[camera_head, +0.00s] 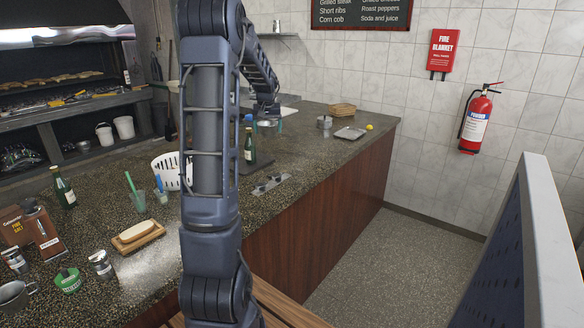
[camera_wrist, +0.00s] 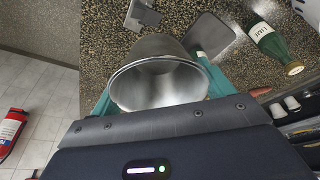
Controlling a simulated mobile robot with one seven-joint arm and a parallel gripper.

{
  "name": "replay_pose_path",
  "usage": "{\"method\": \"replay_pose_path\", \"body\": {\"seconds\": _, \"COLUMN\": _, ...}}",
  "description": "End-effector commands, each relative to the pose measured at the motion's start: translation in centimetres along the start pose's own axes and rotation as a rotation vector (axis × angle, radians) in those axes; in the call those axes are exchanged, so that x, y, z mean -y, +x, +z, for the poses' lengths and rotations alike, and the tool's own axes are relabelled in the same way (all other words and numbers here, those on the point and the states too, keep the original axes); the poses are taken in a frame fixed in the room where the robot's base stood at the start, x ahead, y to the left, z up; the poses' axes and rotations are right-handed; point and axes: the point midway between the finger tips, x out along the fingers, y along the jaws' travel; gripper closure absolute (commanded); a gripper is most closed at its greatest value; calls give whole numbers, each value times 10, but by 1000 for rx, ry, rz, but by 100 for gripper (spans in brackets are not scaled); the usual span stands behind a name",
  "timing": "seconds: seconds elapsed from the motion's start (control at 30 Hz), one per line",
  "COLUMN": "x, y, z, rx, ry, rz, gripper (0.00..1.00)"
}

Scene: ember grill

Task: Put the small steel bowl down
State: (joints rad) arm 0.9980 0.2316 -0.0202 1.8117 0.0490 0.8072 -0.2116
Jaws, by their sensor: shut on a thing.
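The small steel bowl (camera_wrist: 158,84) is between the teal fingers of my gripper (camera_head: 268,126) in the wrist view. The fingers press on its two sides, and its open mouth is tilted toward the wrist camera; it looks empty. In the head view the bowl (camera_head: 267,123) is small and partly hidden by the fingers. It appears held above the speckled counter (camera_head: 302,160), beyond the green bottle (camera_head: 250,148); the exact height is hard to tell.
The bottle stands by a dark grey board (camera_wrist: 210,34). A metal plate with knobs (camera_head: 270,183) lies near the counter's front edge. To the right are a steel pot (camera_head: 324,123), a flat tray (camera_head: 349,134), a lemon (camera_head: 370,127) and a wooden board (camera_head: 342,109). Bare counter lies between.

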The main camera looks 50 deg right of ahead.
Motion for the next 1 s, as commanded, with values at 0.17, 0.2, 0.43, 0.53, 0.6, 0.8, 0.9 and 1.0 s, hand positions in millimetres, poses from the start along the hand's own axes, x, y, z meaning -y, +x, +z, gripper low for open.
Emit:
{"method": "replay_pose_path", "body": {"seconds": 0.17, "x": -28, "y": 17, "z": -46, "rx": 1, "ry": -11, "rz": -5, "gripper": 44}}
{"method": "replay_pose_path", "body": {"seconds": 0.2, "x": -35, "y": 20, "z": -55, "rx": 0, "ry": -15, "rz": -6, "gripper": 44}}
{"method": "replay_pose_path", "body": {"seconds": 0.43, "x": -74, "y": 43, "z": -104, "rx": -2, "ry": -28, "rz": -20, "gripper": 44}}
{"method": "replay_pose_path", "body": {"seconds": 0.53, "x": -89, "y": 52, "z": -120, "rx": -4, "ry": -33, "rz": -25, "gripper": 44}}
{"method": "replay_pose_path", "body": {"seconds": 0.6, "x": -98, "y": 57, "z": -128, "rx": -5, "ry": -36, "rz": -29, "gripper": 44}}
{"method": "replay_pose_path", "body": {"seconds": 0.8, "x": -114, "y": 66, "z": -142, "rx": -8, "ry": -41, "rz": -36, "gripper": 44}}
{"method": "replay_pose_path", "body": {"seconds": 0.9, "x": -116, "y": 74, "z": -142, "rx": -7, "ry": -42, "rz": -37, "gripper": 44}}
{"method": "replay_pose_path", "body": {"seconds": 1.0, "x": -116, "y": 88, "z": -138, "rx": -6, "ry": -43, "rz": -38, "gripper": 44}}
